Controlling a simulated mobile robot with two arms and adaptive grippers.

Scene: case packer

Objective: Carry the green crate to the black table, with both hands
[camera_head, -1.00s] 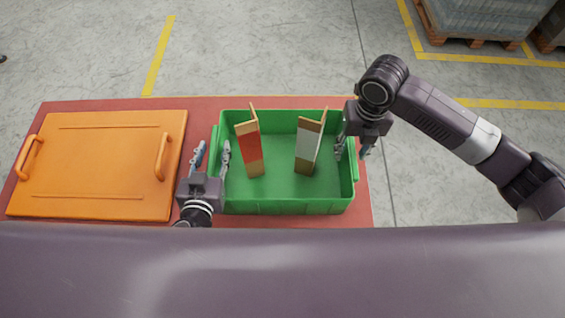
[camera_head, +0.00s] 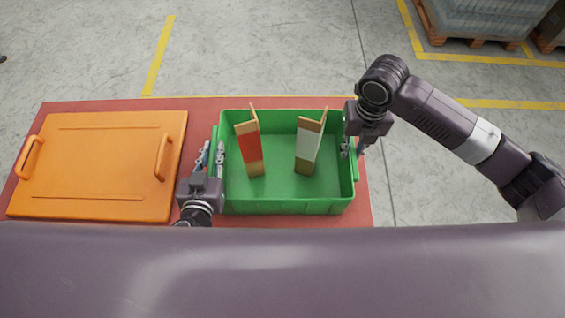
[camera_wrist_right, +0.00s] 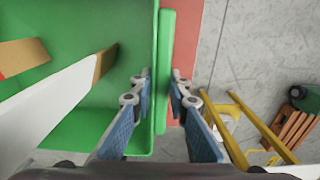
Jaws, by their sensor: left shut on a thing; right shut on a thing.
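The green crate (camera_head: 285,207) stands on a red-topped table (camera_head: 290,222). Two upright pieces are inside it: a red and wood one (camera_head: 250,148) and a white and wood one (camera_head: 308,146). My left gripper (camera_head: 212,155) is shut on the crate's left wall, one finger inside and one outside. My right gripper (camera_head: 354,148) is shut on the right wall. In the right wrist view the crate's right rim (camera_wrist_right: 163,70) runs between the fingers of my right gripper (camera_wrist_right: 161,88). I see no black table in these views.
An orange lid (camera_head: 98,165) with two handles lies on the red top left of the crate. Grey floor with yellow lines (camera_head: 158,55) is open behind the table. A loaded pallet (camera_head: 485,20) stands at the far right.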

